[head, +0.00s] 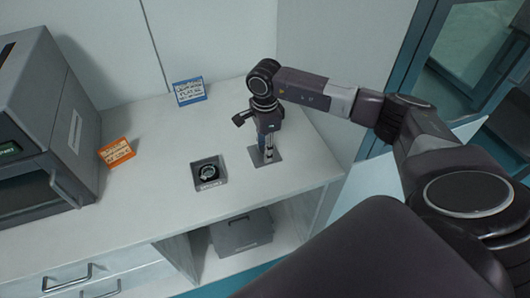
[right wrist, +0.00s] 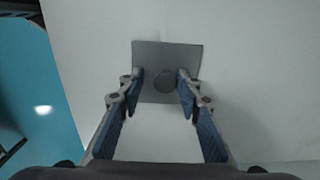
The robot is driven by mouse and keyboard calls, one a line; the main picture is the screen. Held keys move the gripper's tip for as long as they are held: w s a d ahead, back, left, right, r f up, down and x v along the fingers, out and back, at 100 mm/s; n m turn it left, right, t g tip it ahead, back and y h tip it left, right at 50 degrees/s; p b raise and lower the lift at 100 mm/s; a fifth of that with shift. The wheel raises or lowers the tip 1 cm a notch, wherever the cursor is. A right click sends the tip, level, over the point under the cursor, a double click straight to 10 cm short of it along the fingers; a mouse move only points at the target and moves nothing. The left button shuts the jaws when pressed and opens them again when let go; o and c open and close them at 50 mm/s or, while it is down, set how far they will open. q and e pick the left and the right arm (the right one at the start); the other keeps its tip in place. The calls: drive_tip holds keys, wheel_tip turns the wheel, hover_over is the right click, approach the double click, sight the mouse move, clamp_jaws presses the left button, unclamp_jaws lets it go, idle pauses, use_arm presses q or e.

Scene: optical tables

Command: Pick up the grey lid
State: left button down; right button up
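The grey lid (head: 277,156) appears as a flat grey square on the white counter, near its right front part. In the right wrist view the grey lid (right wrist: 166,55) shows a darker round knob (right wrist: 165,82) at its middle. My right gripper (head: 265,154) points down over the lid and covers part of it in the head view. In the right wrist view its two blue-padded fingers (right wrist: 161,80) are apart, one on each side of the knob, with visible gaps. Whether the fingertips touch the lid is unclear. My left gripper is not in view.
A small grey open box (head: 222,182) with a round object inside stands left of the lid. A grey machine (head: 40,110) fills the left. A grey case (head: 242,234) sits on the shelf below.

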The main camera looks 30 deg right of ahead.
drive_tip(key=shift+f, duration=0.15)
clamp_jaws()
